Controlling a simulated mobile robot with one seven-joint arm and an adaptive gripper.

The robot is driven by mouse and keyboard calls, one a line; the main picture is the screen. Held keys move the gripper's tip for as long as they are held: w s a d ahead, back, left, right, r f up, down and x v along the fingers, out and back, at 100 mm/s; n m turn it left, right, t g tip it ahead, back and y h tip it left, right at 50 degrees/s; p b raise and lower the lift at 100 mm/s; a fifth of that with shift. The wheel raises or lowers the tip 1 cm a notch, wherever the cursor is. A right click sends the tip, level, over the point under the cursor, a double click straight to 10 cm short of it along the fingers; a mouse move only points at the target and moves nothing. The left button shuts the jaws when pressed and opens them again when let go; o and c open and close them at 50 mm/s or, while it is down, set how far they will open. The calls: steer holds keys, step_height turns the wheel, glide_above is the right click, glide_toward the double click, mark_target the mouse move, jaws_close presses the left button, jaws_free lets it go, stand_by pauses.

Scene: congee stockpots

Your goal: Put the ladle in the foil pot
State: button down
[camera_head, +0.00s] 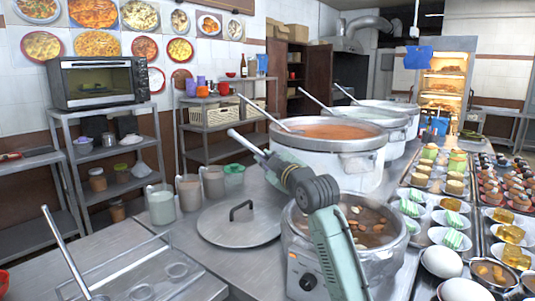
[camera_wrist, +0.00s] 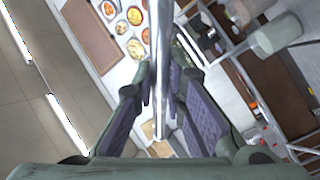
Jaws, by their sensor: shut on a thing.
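My gripper (camera_wrist: 160,105) is shut on a straight shiny metal rod, the handle of the ladle (camera_wrist: 161,45), which runs between the purple pads and out of the top of the wrist view. Its bowl is not visible. A silver pot (camera_head: 302,262) with a dial and brown contents stands in front. Pale-grey pots (camera_head: 335,165), (camera_head: 393,135), (camera_head: 400,107) stand in a row behind it.
A round lid (camera_head: 240,228) lies on the counter left of the front pot. Jugs (camera_head: 160,205) stand behind it. More long handles (camera_head: 262,112) lean from the rear pots. Bowls and desserts (camera_head: 440,215) crowd the right. A rod (camera_head: 63,250) rises at lower left.

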step_height(320, 180, down, 10)
steer(key=b, duration=0.7)
steer(key=shift+s, duration=0.25)
stand_by(0.6)
steer(key=shift+f+b, duration=0.3)
steer(key=shift+b, duration=0.15)
steer(key=c, duration=1.6)
jaws_free()
steer(key=shift+o, duration=0.2)
